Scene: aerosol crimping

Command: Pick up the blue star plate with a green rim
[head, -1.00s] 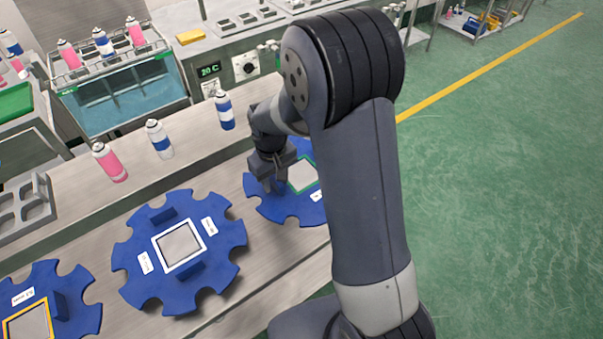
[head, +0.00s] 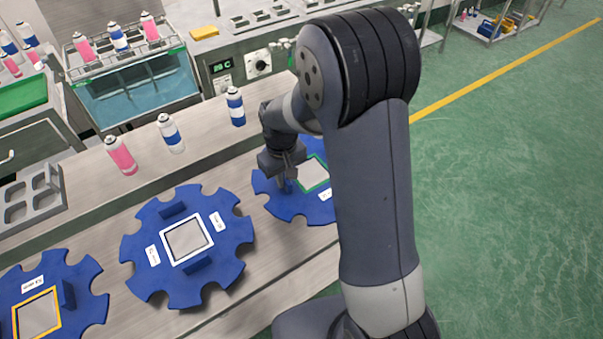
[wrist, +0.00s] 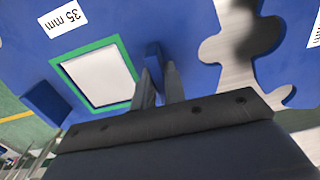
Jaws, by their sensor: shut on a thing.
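The blue star plate with a green rim (head: 288,205) lies on the steel bench at the right of the row, partly hidden behind my arm. In the wrist view the plate (wrist: 190,25) fills the upper part, with the green rim (wrist: 124,60) around a pale square and a "35 mm" label. My gripper (head: 286,184) reaches down at the plate's left side. In the wrist view my gripper (wrist: 158,80) is shut on one of the plate's upright blue tabs (wrist: 153,54). A second blue tab (wrist: 46,102) stands across the square.
A blue star plate with a white rim (head: 165,262) lies to the left, and one with a yellow rim (head: 75,285) further left. Pink (head: 121,156) and blue-white cans (head: 170,133) stand behind. A water bath (head: 135,97) is at the back.

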